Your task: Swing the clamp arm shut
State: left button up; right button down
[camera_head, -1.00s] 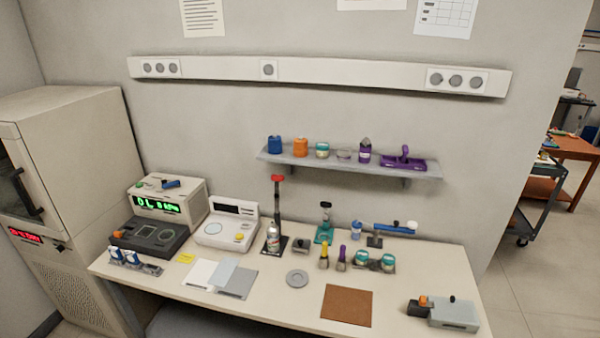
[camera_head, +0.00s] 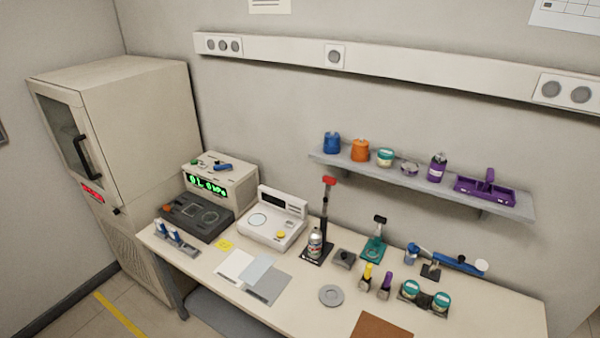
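Neither of my grippers is in view. I cannot tell for sure which part is the clamp arm. A blue lever (camera_head: 222,167) lies on top of the beige unit with the green display (camera_head: 207,184). A longer blue arm (camera_head: 458,264) with a white round end lies roughly level on a small dark stand at the bench's right. A tall dark post with a red top (camera_head: 328,182) stands upright behind a silver can. A teal stand with a dark top (camera_head: 375,241) stands to its right.
The bench (camera_head: 305,297) also bears a beige scale-like unit (camera_head: 273,224), grey and white sheets, a grey disc (camera_head: 331,295), small bottles, teal-lidded jars and a brown mat (camera_head: 381,327). A shelf (camera_head: 330,159) of containers hangs above. A tall cabinet (camera_head: 135,150) stands left.

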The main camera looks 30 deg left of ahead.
aim_at(329, 181)
jog(key=u, duration=0.5)
jog(key=i, duration=0.45)
jog(key=u, duration=0.45)
